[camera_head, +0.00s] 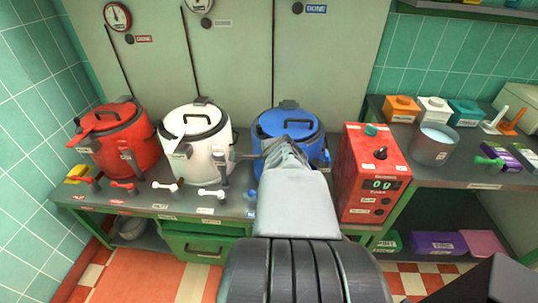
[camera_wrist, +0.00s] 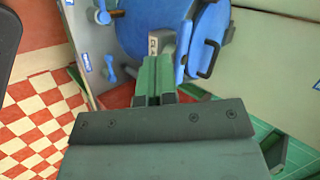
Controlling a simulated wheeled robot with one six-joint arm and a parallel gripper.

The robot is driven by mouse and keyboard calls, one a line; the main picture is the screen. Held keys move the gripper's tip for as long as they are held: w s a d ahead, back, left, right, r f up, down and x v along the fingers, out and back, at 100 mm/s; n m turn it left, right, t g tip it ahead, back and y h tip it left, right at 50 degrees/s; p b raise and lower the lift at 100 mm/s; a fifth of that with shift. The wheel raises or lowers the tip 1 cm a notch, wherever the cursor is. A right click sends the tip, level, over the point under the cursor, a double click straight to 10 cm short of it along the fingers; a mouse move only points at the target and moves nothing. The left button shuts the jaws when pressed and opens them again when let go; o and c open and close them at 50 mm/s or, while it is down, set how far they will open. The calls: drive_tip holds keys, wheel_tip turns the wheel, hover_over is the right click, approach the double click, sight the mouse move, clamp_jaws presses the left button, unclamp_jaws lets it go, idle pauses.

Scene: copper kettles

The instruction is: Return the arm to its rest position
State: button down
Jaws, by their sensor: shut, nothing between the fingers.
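My gripper (camera_head: 282,152) reaches forward over the bench in the head view, in front of the blue kettle (camera_head: 287,124), with its tip partly hidden by my own arm. In the wrist view, my gripper's green fingers (camera_wrist: 154,78) are closed together with nothing between them. They point toward the blue kettle (camera_wrist: 150,22), close to its blue spout or handle (camera_wrist: 182,52). I cannot tell whether they touch it. A white kettle (camera_head: 193,137) and a red kettle (camera_head: 122,143) stand to the left.
A red control box (camera_head: 366,185) with a display stands close to the right of my arm. A metal pot (camera_head: 432,146) and several coloured blocks sit on the right-hand counter. Small red, white and blue taps line the bench's front edge (camera_head: 215,211). The floor in front is clear.

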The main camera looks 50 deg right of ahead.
idle(0.6)
drive_tip(key=a+r+n+g+y+p, duration=0.2)
drive_tip(key=a+n+p, duration=0.1)
drive_tip(key=a+n, duration=0.9)
drive_tip(key=a+r+n+g+y+p, duration=0.2)
drive_tip(key=a+r+n+y+p, duration=0.1)
drive_tip(key=a+n, duration=0.9)
drive_tip(key=shift+s+n, duration=0.3)
drive_tip(key=shift+n, duration=0.1)
drive_tip(key=shift+r, duration=0.1)
